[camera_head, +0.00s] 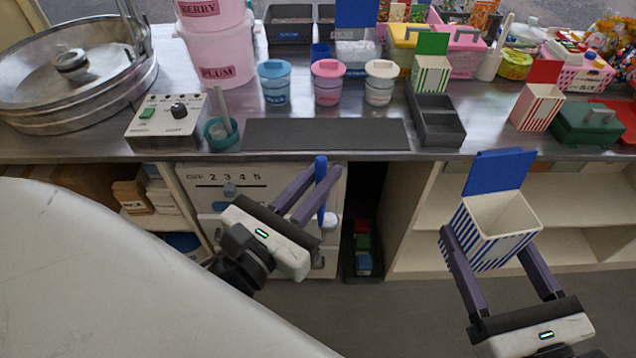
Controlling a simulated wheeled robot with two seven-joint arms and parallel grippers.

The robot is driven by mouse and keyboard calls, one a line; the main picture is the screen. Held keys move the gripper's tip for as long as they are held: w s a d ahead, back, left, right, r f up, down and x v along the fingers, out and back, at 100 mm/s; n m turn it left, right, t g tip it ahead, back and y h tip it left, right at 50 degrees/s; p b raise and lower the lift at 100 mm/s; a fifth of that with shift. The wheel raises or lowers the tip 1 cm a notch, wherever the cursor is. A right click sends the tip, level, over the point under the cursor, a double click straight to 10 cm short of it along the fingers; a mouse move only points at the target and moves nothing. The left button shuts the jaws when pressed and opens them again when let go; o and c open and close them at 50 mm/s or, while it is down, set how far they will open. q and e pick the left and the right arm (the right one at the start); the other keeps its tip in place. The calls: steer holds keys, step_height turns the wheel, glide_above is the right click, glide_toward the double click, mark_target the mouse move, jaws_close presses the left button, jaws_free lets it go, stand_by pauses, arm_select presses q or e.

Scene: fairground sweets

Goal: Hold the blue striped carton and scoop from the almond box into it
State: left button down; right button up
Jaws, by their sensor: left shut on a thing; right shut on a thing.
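The blue striped carton (492,226), white with a raised blue back flap, is held in front of the counter at the right. My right gripper (486,242) is shut on it, with one finger on each side. It is slightly tilted, its open top shows, and it looks empty inside. My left gripper (317,176) is shut on a blue-handled scoop (321,187), held upright in front of the counter edge with a pale part at its lower end. Dark boxes with brownish contents stand at the back, one of them a labelled box (290,32); I cannot read which holds almonds.
A dark mat (325,134) lies along the counter's front edge, with three lidded tubs behind it, including a pink one (327,83). A dark divided tray (437,122), a red striped carton (537,107) and a green box (587,125) stand to the right. A control box (167,120) stands left.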

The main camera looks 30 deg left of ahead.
arm_select(q)
steer(key=w+d+r+m+g+h, duration=0.2)
steer(key=w+d+r+m+h, duration=0.15)
steer(key=r, duration=0.55)
steer(key=w+d+r+m+g+h, duration=0.25)
steer(key=d+r+h, duration=0.25)
steer(key=r, duration=0.3)
steer(key=w+d+r+m+g+h, duration=0.1)
steer(key=w+d+r+m+h, duration=0.25)
steer(key=r, duration=0.55)
steer(key=s+d+m+g+h, duration=0.4)
steer(key=s+d+g, duration=0.2)
steer(key=d, duration=0.4)
steer(key=shift+s+d+h, duration=0.2)
steer(key=shift+s+h, duration=0.05)
steer(key=shift+h, duration=0.15)
